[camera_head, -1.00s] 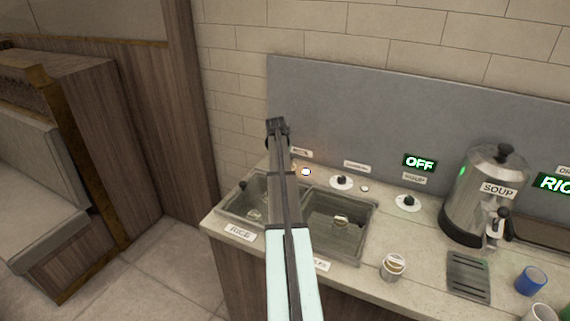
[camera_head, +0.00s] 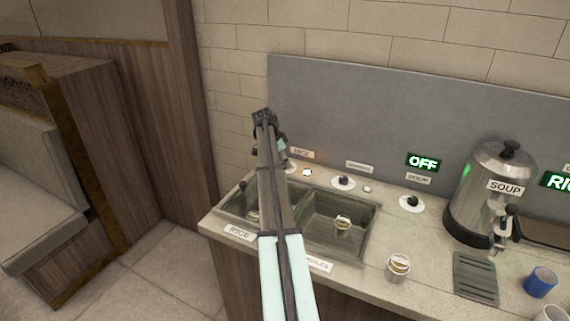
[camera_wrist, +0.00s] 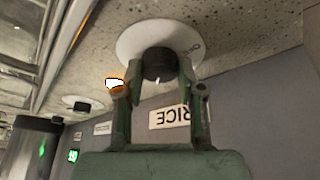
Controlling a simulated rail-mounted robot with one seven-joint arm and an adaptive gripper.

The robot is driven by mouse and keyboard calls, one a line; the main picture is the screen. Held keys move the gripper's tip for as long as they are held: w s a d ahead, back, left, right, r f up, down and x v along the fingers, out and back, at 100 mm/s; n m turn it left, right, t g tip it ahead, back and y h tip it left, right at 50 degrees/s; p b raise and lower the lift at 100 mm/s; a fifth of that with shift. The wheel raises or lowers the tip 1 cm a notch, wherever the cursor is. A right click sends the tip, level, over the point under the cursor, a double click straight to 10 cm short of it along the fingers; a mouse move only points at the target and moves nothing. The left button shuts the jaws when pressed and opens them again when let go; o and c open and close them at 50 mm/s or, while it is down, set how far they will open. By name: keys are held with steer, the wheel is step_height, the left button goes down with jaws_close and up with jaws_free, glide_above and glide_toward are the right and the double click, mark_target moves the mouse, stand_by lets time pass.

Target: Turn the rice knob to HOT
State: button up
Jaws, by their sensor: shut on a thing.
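The rice knob (camera_wrist: 158,62) is a black knob on a round white dial (camera_wrist: 130,40), seen upside down in the wrist view. My gripper (camera_wrist: 160,73) has one finger on each side of the knob and is shut on it. A small white mark shows on the knob's near side. Part of a dark marking shows at the dial's right edge, too small to read. The RICE label (camera_wrist: 170,117) is beside the dial. In the head view my arm hides the knob, and only a sliver of the white dial (camera_head: 291,167) shows beside the RICE label (camera_head: 302,153).
A small lit lamp (camera_wrist: 115,83) is close to my left finger in the wrist view. Two more black knobs (camera_head: 343,181) (camera_head: 411,202) stand to the right. The sink wells (camera_head: 340,222) lie in front, and the soup urn (camera_head: 486,195) stands farther right.

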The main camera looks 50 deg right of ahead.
steer(key=shift+f+m+g+y+b, duration=0.1)
steer(key=shift+m+g+y+b, duration=0.35)
steer(key=shift+m, duration=1.15)
steer(key=o, duration=1.1)
steer(key=shift+o, duration=0.2)
steer(key=v, duration=1.2)
steer(key=shift+w+d, duration=0.1)
steer(key=shift+d, duration=0.05)
